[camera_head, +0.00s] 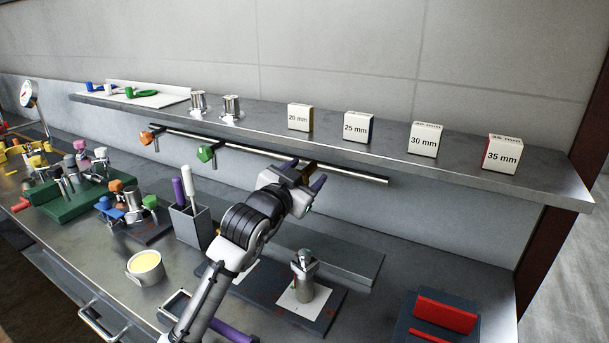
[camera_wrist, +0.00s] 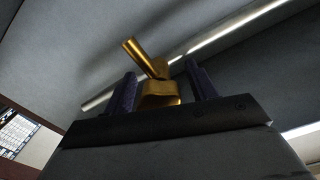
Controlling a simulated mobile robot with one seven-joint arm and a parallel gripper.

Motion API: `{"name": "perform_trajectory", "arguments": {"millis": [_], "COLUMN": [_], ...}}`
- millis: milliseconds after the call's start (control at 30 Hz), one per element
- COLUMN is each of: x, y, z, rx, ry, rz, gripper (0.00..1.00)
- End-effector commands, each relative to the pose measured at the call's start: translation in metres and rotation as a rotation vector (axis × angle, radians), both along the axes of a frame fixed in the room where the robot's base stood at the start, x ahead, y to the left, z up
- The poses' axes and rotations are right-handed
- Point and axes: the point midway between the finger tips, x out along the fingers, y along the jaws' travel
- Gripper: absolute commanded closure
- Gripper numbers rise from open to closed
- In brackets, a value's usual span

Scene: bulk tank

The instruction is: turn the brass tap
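The brass tap (camera_wrist: 160,94) shows in the wrist view, with its gold handle (camera_wrist: 145,58) slanting up to the left from the body. My gripper (camera_wrist: 160,92) has its two dark purple fingers apart, one on each side of the tap. A narrow gap seems to show on both sides, so I see no clear grip; contact lower down is hidden. In the head view my gripper (camera_head: 305,177) is raised under the shelf, at the rail, and a small brownish part of the tap (camera_head: 309,168) shows between the fingers.
A rail (camera_head: 350,174) runs under the shelf (camera_head: 450,162), with an orange-handled tap (camera_head: 147,138) and a green-handled tap (camera_head: 206,153) to the left. Below are a grey holder (camera_head: 193,222) with sticks, a cup (camera_head: 145,267) and a metal cylinder (camera_head: 304,278).

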Motion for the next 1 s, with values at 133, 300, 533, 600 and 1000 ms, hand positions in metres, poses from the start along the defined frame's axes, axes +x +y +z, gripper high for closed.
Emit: {"name": "perform_trajectory", "arguments": {"millis": [133,300,533,600,1000], "x": [0.000,-0.010,-0.051,-0.065,-0.117], "y": [0.000,0.006,0.030,0.039,0.068], "z": [0.000,-0.001,-0.004,-0.004,-0.001], "rx": [-0.001,-0.003,-0.002,-0.003,-0.002], "ry": [0.001,-0.001,-0.003,-0.003,-0.001], "rz": [0.000,0.001,0.003,0.004,0.001], "gripper": [0.43,0.43,0.43,0.43,0.43]}}
